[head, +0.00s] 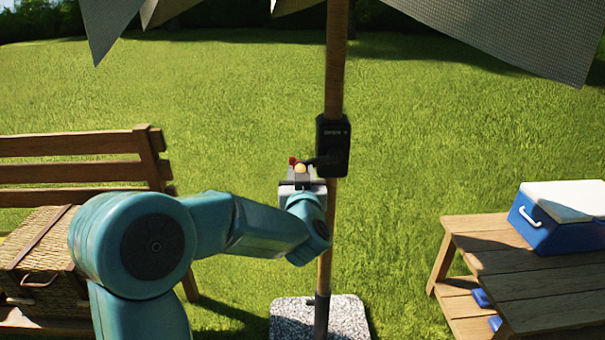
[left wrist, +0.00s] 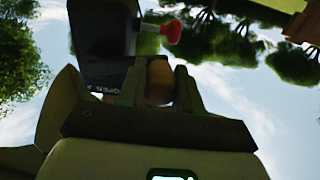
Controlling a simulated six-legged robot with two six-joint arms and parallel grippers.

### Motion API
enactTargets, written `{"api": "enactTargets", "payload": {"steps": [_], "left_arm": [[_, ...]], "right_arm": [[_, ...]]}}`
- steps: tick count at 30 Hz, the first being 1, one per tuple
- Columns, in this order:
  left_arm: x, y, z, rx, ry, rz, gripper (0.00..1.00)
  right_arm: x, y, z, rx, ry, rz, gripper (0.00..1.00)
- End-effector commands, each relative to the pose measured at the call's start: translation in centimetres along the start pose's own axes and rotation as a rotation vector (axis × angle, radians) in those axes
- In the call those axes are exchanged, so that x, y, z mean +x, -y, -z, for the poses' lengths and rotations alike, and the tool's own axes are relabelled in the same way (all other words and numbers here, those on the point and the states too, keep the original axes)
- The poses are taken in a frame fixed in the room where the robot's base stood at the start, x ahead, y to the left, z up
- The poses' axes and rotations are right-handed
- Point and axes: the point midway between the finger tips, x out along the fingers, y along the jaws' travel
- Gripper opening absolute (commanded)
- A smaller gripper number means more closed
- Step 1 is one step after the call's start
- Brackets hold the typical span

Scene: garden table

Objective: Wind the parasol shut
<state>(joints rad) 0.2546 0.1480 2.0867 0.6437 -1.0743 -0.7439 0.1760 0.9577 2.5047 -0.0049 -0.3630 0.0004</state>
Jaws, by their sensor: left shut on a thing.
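The parasol's wooden pole (head: 336,75) stands upright, and parts of its grey canopy (head: 510,40) hang at the top of the head view; the rest is cut off. A black crank housing (head: 333,146) is fixed to the pole; it also shows in the left wrist view (left wrist: 103,45). My left gripper (head: 301,173) is left of the housing, shut on the crank's wooden handle (left wrist: 159,82). A red knob (head: 293,161) sits just beyond the fingers and shows clearly in the left wrist view (left wrist: 174,32). My right gripper is not in view.
A speckled stone base (head: 345,316) holds the pole. A wooden bench (head: 75,172) with a wicker basket (head: 38,250) is at left. A wooden table (head: 530,275) with a blue-and-white cooler (head: 560,215) is at right. Open lawn lies behind.

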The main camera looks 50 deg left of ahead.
Motion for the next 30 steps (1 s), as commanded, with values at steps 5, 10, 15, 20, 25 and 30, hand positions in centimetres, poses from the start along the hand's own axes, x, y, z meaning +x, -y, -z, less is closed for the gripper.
{"api": "enactTargets", "payload": {"steps": [5,10,15,20,25,30], "left_arm": [[0.0,-0.8,-2.7,0.0,0.002,0.002,0.05],[0.0,-2.3,-4.8,0.001,0.004,0.0,0.05],[0.0,-4.0,-5.9,0.003,0.007,-0.001,0.05],[0.0,-5.8,-6.5,0.002,0.006,-0.001,0.05],[0.0,-8.3,-6.8,0.002,0.006,-0.003,0.05],[0.0,-8.2,-6.9,0.002,0.005,0.0,0.05]], "right_arm": [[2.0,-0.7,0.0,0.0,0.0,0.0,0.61],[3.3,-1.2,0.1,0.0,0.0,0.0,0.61],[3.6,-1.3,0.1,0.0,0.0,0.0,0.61],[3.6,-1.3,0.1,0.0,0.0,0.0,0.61],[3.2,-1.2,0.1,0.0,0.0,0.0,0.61],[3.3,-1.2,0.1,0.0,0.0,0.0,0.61]]}}
